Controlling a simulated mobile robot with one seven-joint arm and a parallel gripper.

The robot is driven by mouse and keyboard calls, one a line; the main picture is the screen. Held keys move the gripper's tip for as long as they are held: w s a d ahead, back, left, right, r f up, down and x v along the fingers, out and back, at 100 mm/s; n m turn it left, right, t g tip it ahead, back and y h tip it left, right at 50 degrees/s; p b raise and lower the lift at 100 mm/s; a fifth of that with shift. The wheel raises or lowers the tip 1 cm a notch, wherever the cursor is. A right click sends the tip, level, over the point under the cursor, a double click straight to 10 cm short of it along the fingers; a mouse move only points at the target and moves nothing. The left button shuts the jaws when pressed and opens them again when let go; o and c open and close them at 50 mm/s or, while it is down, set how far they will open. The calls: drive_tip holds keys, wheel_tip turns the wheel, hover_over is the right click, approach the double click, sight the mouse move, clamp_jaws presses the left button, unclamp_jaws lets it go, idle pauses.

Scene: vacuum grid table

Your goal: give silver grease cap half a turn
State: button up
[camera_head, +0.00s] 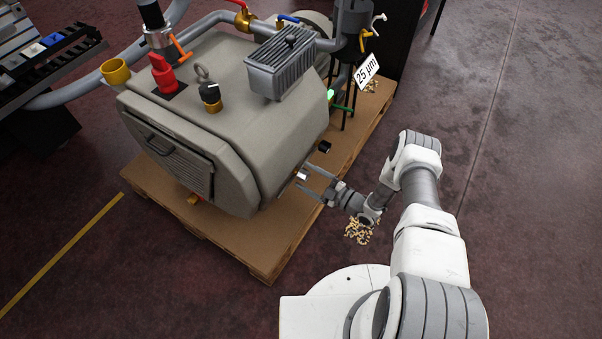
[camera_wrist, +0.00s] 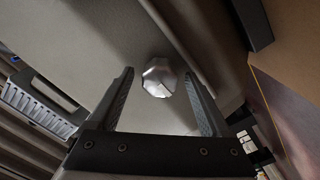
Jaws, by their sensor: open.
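The silver grease cap (camera_wrist: 158,77) is a small, faceted, shiny knob with a dark line on its face. In the wrist view it sits against the grey-beige machine wall, between and beyond my fingertips. My gripper (camera_wrist: 158,90) is open, with one finger to each side of the cap; I see no contact. In the head view my gripper (camera_head: 305,180) reaches the right side of the machine housing (camera_head: 235,150), and the cap (camera_head: 301,175) shows as a small bright spot between the fingers.
The machine stands on a brown pallet (camera_head: 270,235). A black knob (camera_head: 324,146) sticks out of the housing just above my gripper. A green-handled fitting (camera_head: 341,107) and a "25 µm" sign (camera_head: 367,70) stand farther back. Crumbs (camera_head: 360,230) lie below my wrist. Floor to the right is clear.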

drive_tip(key=shift+w+a, duration=0.15)
drive_tip(key=shift+a, duration=0.05)
clamp_jaws()
idle(0.5)
drive_tip(key=shift+m, duration=0.3)
